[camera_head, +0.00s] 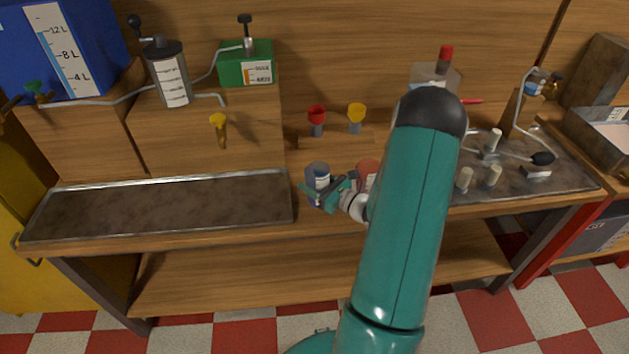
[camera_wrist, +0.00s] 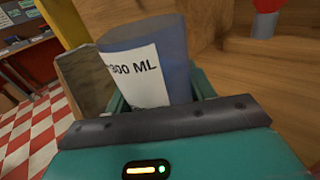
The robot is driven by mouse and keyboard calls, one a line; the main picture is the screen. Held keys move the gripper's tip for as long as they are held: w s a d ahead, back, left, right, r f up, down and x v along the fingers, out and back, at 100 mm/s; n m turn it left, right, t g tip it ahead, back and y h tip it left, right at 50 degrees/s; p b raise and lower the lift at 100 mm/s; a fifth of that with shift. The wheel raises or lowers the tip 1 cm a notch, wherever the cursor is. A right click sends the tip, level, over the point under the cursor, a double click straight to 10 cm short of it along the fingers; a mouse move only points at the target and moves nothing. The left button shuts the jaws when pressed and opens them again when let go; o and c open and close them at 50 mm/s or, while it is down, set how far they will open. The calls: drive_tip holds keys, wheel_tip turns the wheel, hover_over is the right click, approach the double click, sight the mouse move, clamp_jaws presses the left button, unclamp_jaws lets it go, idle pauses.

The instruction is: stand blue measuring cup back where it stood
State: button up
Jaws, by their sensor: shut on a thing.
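The blue measuring cup (camera_head: 318,176) is at the middle of the workbench, between the fingers of my gripper (camera_head: 327,191). In the wrist view the blue cup (camera_wrist: 176,72) shows a white label reading "300 ML" and leans slightly. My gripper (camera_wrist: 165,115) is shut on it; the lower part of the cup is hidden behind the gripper. I cannot tell whether the cup's base touches the bench. A red cup (camera_head: 368,172) stands just right of my gripper, partly hidden by my arm.
A dark metal tray (camera_head: 160,205) lies to the left, its end close to the cup. Red (camera_head: 317,120) and yellow (camera_head: 356,117) funnels stand behind. A metal plate with pegs (camera_head: 520,170) is at the right. Bare wood shows behind the cup.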

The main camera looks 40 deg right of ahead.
drive_tip(key=shift+f, duration=0.15)
drive_tip(key=o, duration=1.3)
drive_tip(key=shift+c, duration=0.2)
drive_tip(key=s+d, duration=0.1)
drive_tip(key=s, duration=0.8)
drive_tip(key=s+d, duration=0.1)
drive_tip(key=s, duration=0.3)
drive_tip(key=shift+s+d, duration=0.3)
drive_tip(key=shift+s, duration=0.1)
